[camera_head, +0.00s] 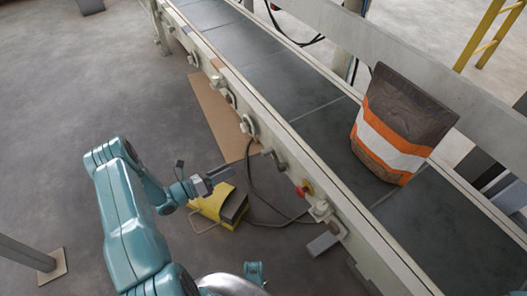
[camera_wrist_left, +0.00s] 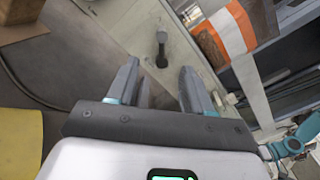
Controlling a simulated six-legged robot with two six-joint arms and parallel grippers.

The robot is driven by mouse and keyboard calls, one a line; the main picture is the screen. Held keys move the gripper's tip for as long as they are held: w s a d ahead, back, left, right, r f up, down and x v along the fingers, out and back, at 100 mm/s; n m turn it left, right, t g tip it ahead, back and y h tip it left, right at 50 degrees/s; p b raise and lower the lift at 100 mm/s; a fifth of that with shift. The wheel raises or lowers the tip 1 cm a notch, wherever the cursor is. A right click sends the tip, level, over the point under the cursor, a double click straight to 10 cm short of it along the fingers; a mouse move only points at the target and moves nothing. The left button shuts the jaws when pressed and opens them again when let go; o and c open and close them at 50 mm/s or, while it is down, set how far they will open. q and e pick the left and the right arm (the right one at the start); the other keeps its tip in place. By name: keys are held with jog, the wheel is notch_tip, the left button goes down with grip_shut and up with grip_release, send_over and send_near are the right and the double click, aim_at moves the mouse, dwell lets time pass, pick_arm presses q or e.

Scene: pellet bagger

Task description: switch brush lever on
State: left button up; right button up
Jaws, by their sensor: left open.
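Several small handles and knobs sit along the conveyor's side rail. A dark cranked lever (camera_head: 275,158) is on the rail, left of a red button (camera_head: 305,188); I see no label saying which is the brush lever. My left gripper (camera_head: 212,181) is open and empty, out from the rail and left of this lever. In the left wrist view a dark lever with a rounded end (camera_wrist_left: 161,50) stands on the pale rail, beyond and between the open fingertips (camera_wrist_left: 158,78), with a gap.
A dark bag with orange and white bands (camera_head: 398,125) stands on the conveyor belt (camera_head: 325,125). A yellow block-like object (camera_head: 220,205) lies on the floor below my left gripper, with a dark cable (camera_head: 252,180) beside it. Cardboard (camera_head: 215,118) lies by the rail.

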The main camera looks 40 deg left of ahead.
aim_at(265, 153)
pick_arm(q)
jog(key=b+x, duration=0.4)
jog(key=x, duration=1.1)
jog(key=shift+d, duration=0.25)
jog(key=shift+w+d+r, duration=0.1)
jog(key=shift+w, duration=0.3)
grip_shut()
